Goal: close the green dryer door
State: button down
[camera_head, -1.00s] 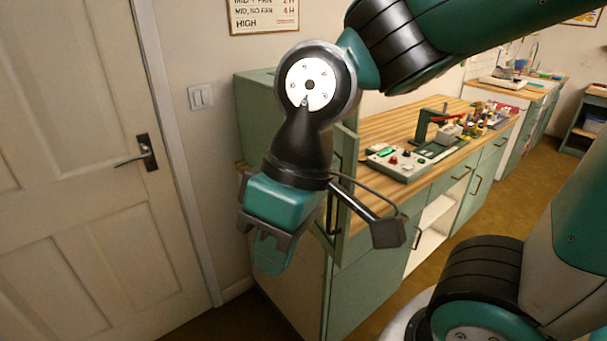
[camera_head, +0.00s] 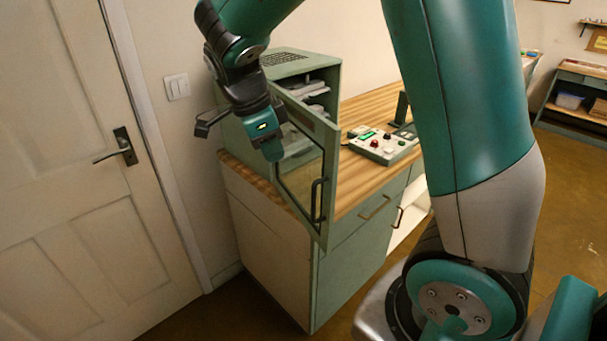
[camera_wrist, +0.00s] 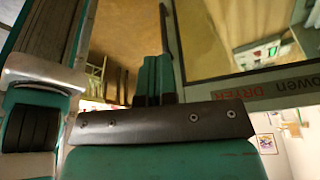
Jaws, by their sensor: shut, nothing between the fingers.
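The green dryer (camera_head: 292,58) stands on the left end of the wooden counter in the head view. Its door (camera_head: 331,165) stands open, swung out past the counter's front edge, with a framed window and a dark bar handle (camera_head: 318,200). Trays show inside the dryer. My gripper (camera_head: 273,152) is shut and empty, pointing down on the left of the door, overlapping its upper part in the picture. In the wrist view my shut fingers (camera_wrist: 153,80) are close beside the door frame (camera_wrist: 285,90), which bears red lettering. I cannot tell whether they touch it.
A control box (camera_head: 382,146) with buttons sits on the wooden counter (camera_head: 352,190), right of the dryer. Green cabinets (camera_head: 350,265) are below. A white room door (camera_head: 75,190) and wall are at the left. Open floor shows at the lower left.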

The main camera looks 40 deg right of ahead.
jog(key=s+d+f+p, duration=0.2)
jog(key=d+f+p, duration=0.1)
jog(key=d+f, duration=0.2)
jog(key=shift+x, duration=1.45)
jog(key=shift+s, duration=0.1)
